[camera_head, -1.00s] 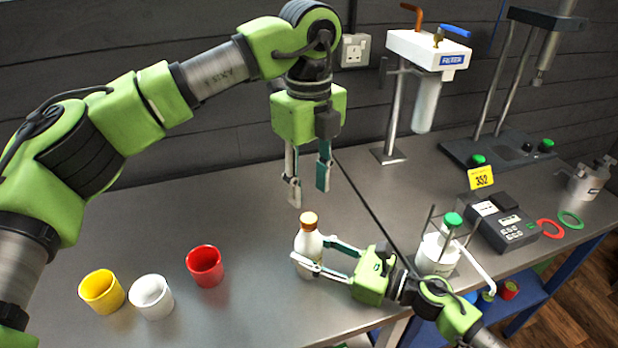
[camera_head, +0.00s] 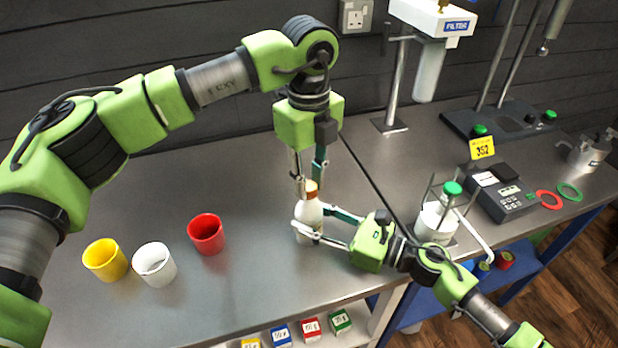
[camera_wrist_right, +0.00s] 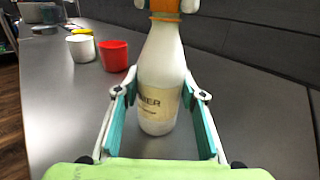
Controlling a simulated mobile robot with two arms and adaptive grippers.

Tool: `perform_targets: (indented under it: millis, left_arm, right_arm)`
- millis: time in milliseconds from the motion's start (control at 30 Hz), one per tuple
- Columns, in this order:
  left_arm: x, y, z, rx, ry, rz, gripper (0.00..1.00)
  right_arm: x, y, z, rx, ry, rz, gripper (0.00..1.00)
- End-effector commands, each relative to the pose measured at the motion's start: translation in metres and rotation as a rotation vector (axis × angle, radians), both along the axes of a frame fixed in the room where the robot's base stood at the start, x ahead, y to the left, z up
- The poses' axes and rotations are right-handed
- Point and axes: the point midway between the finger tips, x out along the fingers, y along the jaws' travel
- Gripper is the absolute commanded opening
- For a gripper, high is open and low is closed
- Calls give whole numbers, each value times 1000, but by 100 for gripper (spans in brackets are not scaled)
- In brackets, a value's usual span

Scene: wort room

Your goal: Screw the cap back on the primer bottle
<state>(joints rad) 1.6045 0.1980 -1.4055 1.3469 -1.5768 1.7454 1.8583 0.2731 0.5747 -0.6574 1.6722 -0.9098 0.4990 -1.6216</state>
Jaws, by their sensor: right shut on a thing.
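The white primer bottle (camera_head: 308,214) stands upright on the metal bench; in the right wrist view its label (camera_wrist_right: 160,103) shows partly, ending in "MER". An orange cap (camera_head: 311,187) sits on top of its neck, and an orange band shows there in the right wrist view. My right gripper (camera_head: 314,222) is shut on the bottle's body from the side. My left gripper (camera_head: 310,187) points down, with its fingers on either side of the cap. Whether they grip it is unclear. The cap's top is cut off in the right wrist view.
Yellow (camera_head: 105,260), white (camera_head: 154,264) and red (camera_head: 206,234) cups stand left of the bottle. A white vessel with a green knob (camera_head: 437,222) stands close to my right arm. A filter stand (camera_head: 391,124) is behind. The bench between cups and bottle is clear.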

Motion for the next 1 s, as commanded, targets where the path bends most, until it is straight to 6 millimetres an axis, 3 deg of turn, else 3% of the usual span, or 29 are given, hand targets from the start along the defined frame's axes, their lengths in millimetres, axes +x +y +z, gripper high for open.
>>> perform_targets:
  millis: [233, 367, 1000]
  left_arm:
    - [0, 0, 0, 0, 0, -21, 0]
    - [0, 0, 0, 1, -1, -165, 0]
    - [1, 1, -1, 1, -1, -1459, 0]
  right_arm:
    - [0, 0, 0, 0, 0, 0, 0]
    - [0, 0, 0, 0, 1, 0, 0]
    - [0, 0, 0, 0, 0, 1, 0]
